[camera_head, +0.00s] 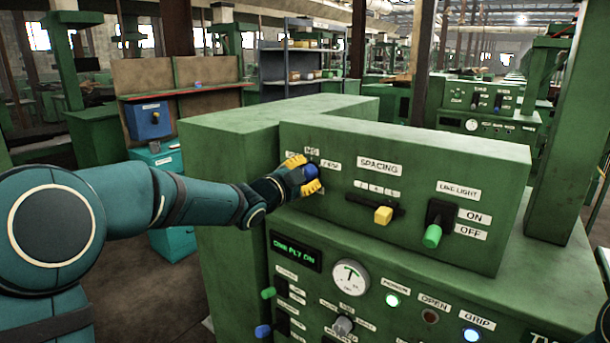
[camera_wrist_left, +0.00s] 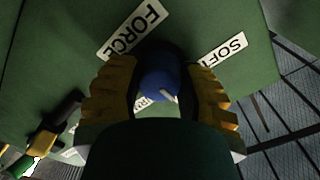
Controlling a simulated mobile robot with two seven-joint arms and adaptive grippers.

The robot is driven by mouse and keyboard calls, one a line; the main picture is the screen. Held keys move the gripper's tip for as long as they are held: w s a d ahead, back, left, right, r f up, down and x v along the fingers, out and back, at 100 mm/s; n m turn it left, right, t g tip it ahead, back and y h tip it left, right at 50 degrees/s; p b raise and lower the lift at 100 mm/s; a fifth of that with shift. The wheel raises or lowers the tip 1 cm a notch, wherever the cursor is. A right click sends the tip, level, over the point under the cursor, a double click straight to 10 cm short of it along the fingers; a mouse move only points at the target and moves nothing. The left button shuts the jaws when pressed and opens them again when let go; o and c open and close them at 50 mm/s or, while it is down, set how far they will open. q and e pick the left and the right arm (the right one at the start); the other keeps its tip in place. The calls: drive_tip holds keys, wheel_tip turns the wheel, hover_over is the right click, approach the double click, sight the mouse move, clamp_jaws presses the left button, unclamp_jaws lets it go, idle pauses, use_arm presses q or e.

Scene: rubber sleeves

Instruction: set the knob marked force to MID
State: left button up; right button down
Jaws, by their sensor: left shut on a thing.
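The force knob is blue (camera_head: 311,171) and sits on the front of the raised green panel (camera_head: 450,160). My left gripper (camera_head: 304,174) is shut on it, its yellow fingers on either side. In the left wrist view the blue knob (camera_wrist_left: 158,84) lies between the finger pads, with a white pointer mark on it. A FORCE label (camera_wrist_left: 132,29) and a SOFT label (camera_wrist_left: 223,50) show beside it. Another label is mostly hidden behind the gripper. Which mark the pointer faces is unclear. My right gripper is not in view.
To the right on the same panel are the spacing slider with a yellow grip (camera_head: 383,215) and the line light switch with a green tip (camera_head: 432,236). Below are a gauge (camera_head: 350,277), indicator lamps and a display (camera_head: 296,250) close under my left arm.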

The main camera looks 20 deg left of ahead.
use_arm(q)
drive_tip(key=shift+r, duration=0.1)
drive_tip(key=o, duration=1.2)
drive_tip(key=shift+o, duration=0.2)
drive_tip(key=v, duration=1.2)
